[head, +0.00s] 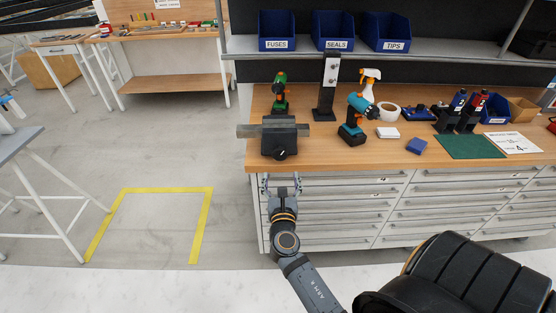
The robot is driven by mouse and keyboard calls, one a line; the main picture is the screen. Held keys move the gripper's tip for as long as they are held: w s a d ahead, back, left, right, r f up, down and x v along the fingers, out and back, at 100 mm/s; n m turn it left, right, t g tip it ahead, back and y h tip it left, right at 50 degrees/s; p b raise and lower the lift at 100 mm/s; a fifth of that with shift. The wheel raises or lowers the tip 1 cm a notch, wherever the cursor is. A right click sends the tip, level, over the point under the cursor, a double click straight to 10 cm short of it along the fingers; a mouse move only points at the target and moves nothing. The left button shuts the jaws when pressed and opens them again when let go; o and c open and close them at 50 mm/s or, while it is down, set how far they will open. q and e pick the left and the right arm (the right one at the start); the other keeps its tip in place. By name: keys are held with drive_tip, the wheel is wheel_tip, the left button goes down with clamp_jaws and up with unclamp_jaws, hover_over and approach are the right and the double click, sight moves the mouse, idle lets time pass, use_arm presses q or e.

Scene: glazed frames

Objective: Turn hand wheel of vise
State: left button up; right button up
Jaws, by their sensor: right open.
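The vise (279,138) is a dark block at the left front corner of the wooden workbench. A grey flat bar (247,130) runs across it and sticks out on both sides. Its round black hand wheel (281,154) faces me on the front, near the bench edge, with a small light mark on it. My right gripper (282,180) is open and empty, just below and in front of the hand wheel, before the drawer fronts. Its two fingers point up toward the wheel and stand apart from it. My left gripper is not in view.
A teal drill (352,125) stands to the right. Blue bins (277,30) sit on the shelf above. Floor left of the bench is clear, with yellow tape.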

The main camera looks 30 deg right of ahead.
sight(280, 156)
drive_tip(key=p+x, duration=0.1)
drive_tip(key=x, duration=0.9)
drive_tip(key=shift+p, duration=0.3)
drive_tip(key=c, duration=1.2)
